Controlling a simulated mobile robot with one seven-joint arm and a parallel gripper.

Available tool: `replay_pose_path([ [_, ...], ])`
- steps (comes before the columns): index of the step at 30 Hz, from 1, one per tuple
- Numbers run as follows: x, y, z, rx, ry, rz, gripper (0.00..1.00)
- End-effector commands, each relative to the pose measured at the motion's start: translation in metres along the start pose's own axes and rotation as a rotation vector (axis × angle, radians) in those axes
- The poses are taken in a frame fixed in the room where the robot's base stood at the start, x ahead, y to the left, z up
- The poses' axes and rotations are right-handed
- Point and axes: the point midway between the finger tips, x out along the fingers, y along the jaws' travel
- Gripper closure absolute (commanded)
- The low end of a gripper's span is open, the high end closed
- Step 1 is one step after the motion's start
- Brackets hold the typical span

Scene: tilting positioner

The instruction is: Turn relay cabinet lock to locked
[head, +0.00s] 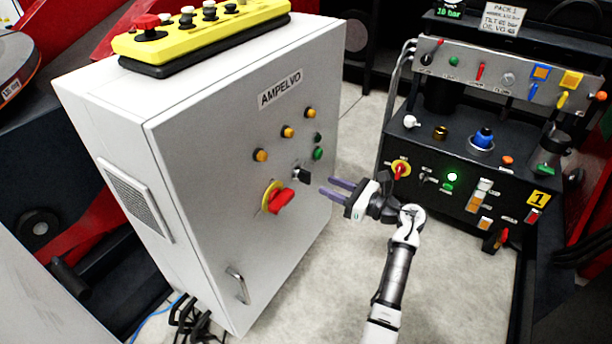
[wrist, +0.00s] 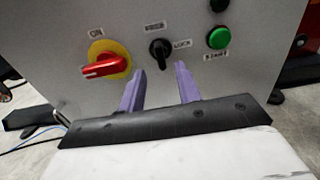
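The relay cabinet (head: 215,200) is a light grey box labelled AMPELVO, standing left of my gripper. Its lock is a small black key switch (head: 302,176) on the front. In the wrist view the black lock (wrist: 159,50) sits between the labels "FREE" above and "LOCK" to its right, its handle roughly upright. My gripper (head: 325,187) has two purple fingers spread apart and pointing at the cabinet front. In the wrist view the open fingers (wrist: 159,76) lie below the lock, one to each side, with nothing between them. They appear apart from the lock.
A red rotary switch (head: 280,200) on a yellow plate sits just left of and below the lock. Green buttons (head: 318,154) are close to its right. A yellow pendant (head: 200,30) lies on the cabinet top. A black control console (head: 460,150) stands at right. Floor between is clear.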

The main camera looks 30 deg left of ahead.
Motion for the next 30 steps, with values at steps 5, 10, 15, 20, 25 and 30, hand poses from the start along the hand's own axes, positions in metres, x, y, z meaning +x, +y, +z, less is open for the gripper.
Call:
replay_pose_path([
  [5,0.04,0.001,0.001,0.001,-0.001,0.005,0.66],
  [10,0.068,0.0,0.001,-0.001,-0.001,0.002,0.66],
  [15,0.082,0.0,0.001,0.0,-0.001,0.001,0.66],
  [20,0.086,0.0,0.0,0.0,-0.001,-0.001,0.66],
  [25,0.085,0.0,0.0,0.0,-0.001,-0.001,0.66],
  [30,0.085,0.0,0.0,0.0,-0.001,0.0,0.87],
])
